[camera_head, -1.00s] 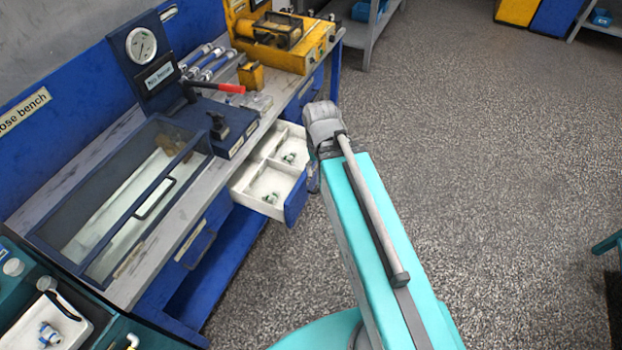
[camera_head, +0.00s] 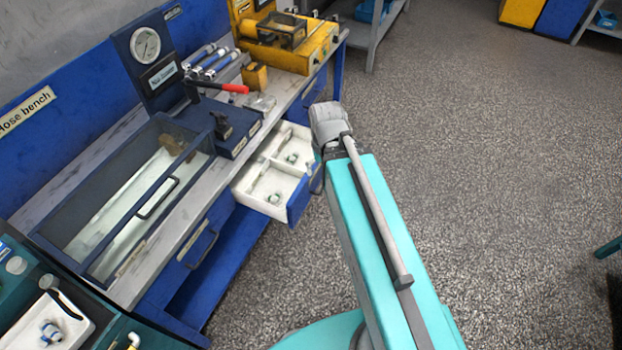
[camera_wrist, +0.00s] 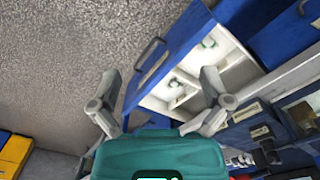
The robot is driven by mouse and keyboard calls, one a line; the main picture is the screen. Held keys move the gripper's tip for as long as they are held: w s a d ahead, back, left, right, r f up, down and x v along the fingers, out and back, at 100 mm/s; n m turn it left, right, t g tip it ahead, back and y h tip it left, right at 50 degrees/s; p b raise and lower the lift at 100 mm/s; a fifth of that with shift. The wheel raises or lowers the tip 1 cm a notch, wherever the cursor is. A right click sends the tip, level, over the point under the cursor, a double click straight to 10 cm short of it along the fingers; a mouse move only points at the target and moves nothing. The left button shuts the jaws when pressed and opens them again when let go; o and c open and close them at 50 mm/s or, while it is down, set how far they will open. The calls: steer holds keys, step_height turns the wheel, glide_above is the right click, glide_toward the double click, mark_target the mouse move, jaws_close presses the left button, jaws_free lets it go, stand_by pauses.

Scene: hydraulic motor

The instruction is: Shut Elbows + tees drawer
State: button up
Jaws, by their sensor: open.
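The pulled-out drawer (camera_head: 262,198) has a white inside with compartments and a blue front. It sticks out from the hose bench, left of my arm's end in the head view. A few small fittings (camera_head: 275,198) lie in it. In the wrist view the open drawer's blue front (camera_wrist: 170,45) shows with a dark handle (camera_wrist: 151,52) and a label too blurred to read. My gripper (camera_wrist: 163,90) is open and empty, with its fingers spread on the drawer's near side. No finger clearly touches the drawer.
The hose bench (camera_head: 190,218) carries a glass-lidded case (camera_head: 125,205), a gauge panel (camera_head: 147,45) and a red-handled lever (camera_head: 222,87). A yellow machine (camera_head: 283,40) stands at its far end. Speckled floor (camera_head: 480,130) to the right is clear.

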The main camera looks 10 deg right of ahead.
steer(key=shift+w+f+b, duration=0.1)
steer(key=shift+f+b, duration=0.25)
steer(key=c, duration=0.4)
steer(key=shift+m+y, duration=0.4)
steer(key=shift+y, duration=0.5)
steer(key=f+b, duration=0.1)
steer(key=w+f+b, duration=0.1)
steer(key=f+b, duration=0.1)
steer(key=w+f+b, duration=0.1)
steer(key=shift+w+d+f+b, duration=0.2)
steer(key=shift+f+b, duration=0.1)
steer(key=shift+b, duration=0.1)
jaws_close()
steer(key=w+d+f+m+t+y+b, duration=0.25)
steer(key=w+f+b, duration=0.3)
steer(key=b, duration=0.35)
steer(key=w+d+f+m+t+y+b, duration=0.1)
steer(key=w+d+f+y+b, duration=0.25)
steer(key=f+b, duration=0.45)
steer(key=w+d+f+m+t+y+b, duration=0.1)
steer(key=w+d+f+t+y+b, duration=0.2)
steer(key=d+b, duration=0.6)
steer(key=w+d+f+m+t+y+b, duration=0.2)
steer(key=w+d+f+t+y+b, duration=0.1)
steer(key=d+b, duration=0.6)
steer(key=w+t+b, duration=0.1)
steer(key=b, duration=0.2)
steer(key=shift+w+d+f, duration=0.25)
steer(key=shift+w+d, duration=0.05)
steer(key=shift+w, duration=0.1)
